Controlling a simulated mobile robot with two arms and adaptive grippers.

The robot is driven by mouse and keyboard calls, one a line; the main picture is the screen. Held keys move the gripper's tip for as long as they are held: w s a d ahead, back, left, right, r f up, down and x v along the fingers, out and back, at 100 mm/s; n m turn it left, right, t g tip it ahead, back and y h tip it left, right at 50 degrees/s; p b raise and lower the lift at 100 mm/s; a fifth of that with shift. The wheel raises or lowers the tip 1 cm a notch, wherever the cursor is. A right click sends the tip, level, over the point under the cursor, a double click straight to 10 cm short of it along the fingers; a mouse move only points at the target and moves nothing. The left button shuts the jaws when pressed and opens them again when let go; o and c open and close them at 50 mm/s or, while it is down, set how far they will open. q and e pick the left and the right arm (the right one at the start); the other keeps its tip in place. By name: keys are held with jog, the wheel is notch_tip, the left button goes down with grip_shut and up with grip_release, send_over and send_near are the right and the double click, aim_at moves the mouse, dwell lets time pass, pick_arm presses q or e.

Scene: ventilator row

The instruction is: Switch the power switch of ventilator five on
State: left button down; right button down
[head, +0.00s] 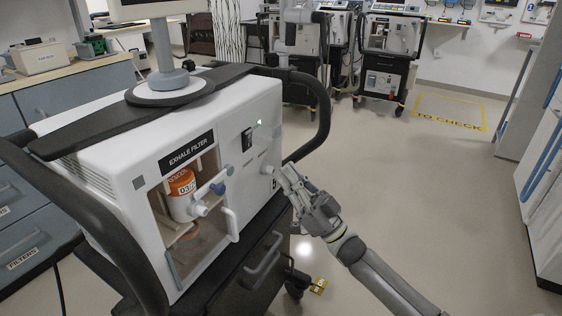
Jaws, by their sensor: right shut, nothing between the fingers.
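The near ventilator (120,165) is a white box on a dark cart, with a black label reading EXHALE FILTER. A dark marking, partly hidden and too small to read for sure, is low on its right panel. My right gripper (284,174) is shut and empty, below and to the right of the switch, close to the panel's lower right edge. I cannot tell whether it touches the panel. My left gripper is out of view.
An orange-capped filter canister (182,193) sits in the open-fronted bay, beside a white handle (231,224). A black push bar (322,100) curves around the right. More ventilators (391,50) stand at the back. The floor (430,180) to the right is clear.

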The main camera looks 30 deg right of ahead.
jog(key=v, duration=0.5)
jog(key=shift+f, duration=0.35)
jog(key=shift+d, duration=0.1)
